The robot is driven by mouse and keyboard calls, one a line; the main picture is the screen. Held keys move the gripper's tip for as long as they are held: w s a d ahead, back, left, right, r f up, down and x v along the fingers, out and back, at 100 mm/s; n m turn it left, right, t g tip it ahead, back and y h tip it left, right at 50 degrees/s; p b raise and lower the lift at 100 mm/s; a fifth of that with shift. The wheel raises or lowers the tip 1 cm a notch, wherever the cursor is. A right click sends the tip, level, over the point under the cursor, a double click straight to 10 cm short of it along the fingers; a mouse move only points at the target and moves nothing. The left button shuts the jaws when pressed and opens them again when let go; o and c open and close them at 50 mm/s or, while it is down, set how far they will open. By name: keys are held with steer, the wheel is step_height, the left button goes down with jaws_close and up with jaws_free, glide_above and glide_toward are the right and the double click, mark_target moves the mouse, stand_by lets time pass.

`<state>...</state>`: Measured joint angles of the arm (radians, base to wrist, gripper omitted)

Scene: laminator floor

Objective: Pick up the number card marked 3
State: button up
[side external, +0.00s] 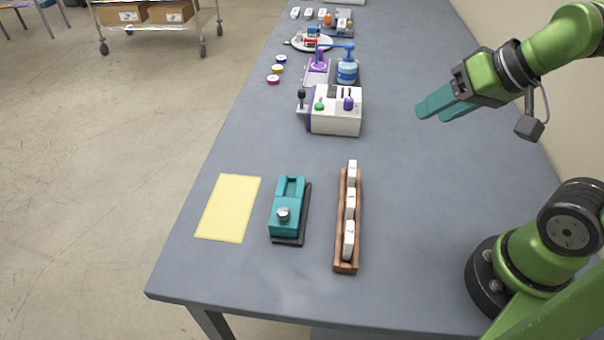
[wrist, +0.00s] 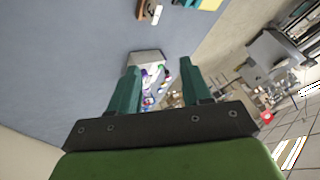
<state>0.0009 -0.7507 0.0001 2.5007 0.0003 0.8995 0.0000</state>
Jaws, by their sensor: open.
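A narrow wooden rack (side external: 346,254) stands on the near part of the table and holds 3 white upright cards (side external: 349,241), one behind another. Their markings are too small to read, so I cannot tell which is marked 3. In the wrist view, part of the rack (wrist: 141,9) and one white card (wrist: 157,15) show at the top edge. My gripper (side external: 431,112) is open and empty, raised above the table to the right of and beyond the rack. Its two teal fingers (wrist: 160,86) stand apart in the wrist view.
A teal device with a silver knob (side external: 287,208) sits left of the rack, beside a yellow sheet (side external: 228,208). A white machine with coloured knobs (side external: 335,112) stands beyond, with bottles (side external: 347,70) and small items farther back. The table right of the rack is clear.

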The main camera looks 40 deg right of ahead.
steer(key=m+g+h, duration=0.2)
steer(key=m+g, duration=0.3)
steer(key=g, duration=0.2)
glide_above(353, 168)
step_height(353, 168, down, 5)
steer(key=f, duration=1)
steer(key=shift+s+d+f, duration=0.15)
steer(key=shift+s, duration=0.05)
steer(key=shift+w+f, duration=0.15)
steer(key=shift+f, duration=1.35)
steer(key=shift+w+f, duration=0.1)
steer(key=shift+f, duration=1.4)
steer(key=shift+c, duration=0.2)
jaws_close()
